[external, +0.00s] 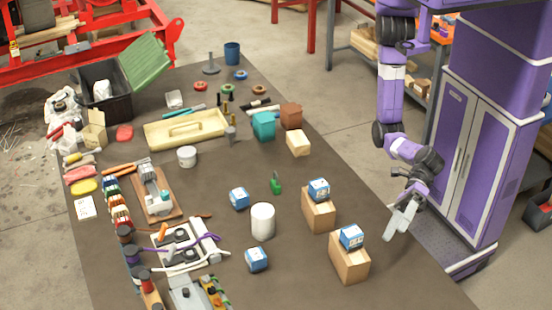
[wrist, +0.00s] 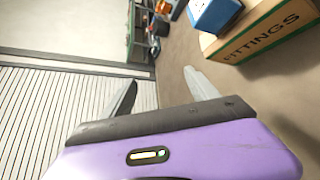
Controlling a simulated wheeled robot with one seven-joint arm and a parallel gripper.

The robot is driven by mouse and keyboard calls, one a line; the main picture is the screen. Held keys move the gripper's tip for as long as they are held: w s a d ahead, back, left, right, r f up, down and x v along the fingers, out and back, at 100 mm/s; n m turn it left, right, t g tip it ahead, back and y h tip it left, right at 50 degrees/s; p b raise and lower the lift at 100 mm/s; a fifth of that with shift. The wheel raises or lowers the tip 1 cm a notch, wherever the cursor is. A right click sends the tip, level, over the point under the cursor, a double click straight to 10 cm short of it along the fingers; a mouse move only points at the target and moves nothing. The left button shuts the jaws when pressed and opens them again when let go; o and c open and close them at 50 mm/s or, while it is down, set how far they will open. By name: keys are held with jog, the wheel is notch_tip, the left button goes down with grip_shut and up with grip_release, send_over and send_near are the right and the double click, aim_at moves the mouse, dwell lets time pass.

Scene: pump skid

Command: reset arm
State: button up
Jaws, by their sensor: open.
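My gripper (external: 402,221) hangs at the right edge of the brown table in the external view, at the end of my purple arm. In the wrist view my gripper (wrist: 160,95) shows its two grey fingers spread apart with nothing between them. A cardboard box (external: 349,262) with a blue and white block (external: 351,237) on top stands on the table to the left of my gripper. In the wrist view that kind of box, marked FITTINGS (wrist: 262,32), and a blue block (wrist: 213,12) show at the upper right, apart from the fingers.
A second cardboard box (external: 318,210) bears another blue block (external: 319,189). A white cylinder (external: 262,222), loose blue blocks (external: 239,198) and a green item (external: 276,184) stand on the table (external: 330,160). A yellow tray (external: 187,131) and a black bin (external: 104,100) are farther back.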

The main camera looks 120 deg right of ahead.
jog(key=s+d+f+m+t+y, duration=0.1)
jog(key=s+d+f+m+y, duration=0.1)
jog(key=d+m, duration=2.05)
jog(key=s+d+m+h, duration=0.3)
jog(key=s+d+h, duration=0.2)
jog(key=d, duration=0.8)
jog(key=s+d+m+t+h, duration=0.1)
jog(key=s+d+m+h, duration=0.3)
jog(key=d, duration=0.9)
jog(key=s, duration=0.3)
jog(key=shift+s+d+r+h, duration=0.25)
jog(key=shift+s+h, duration=0.15)
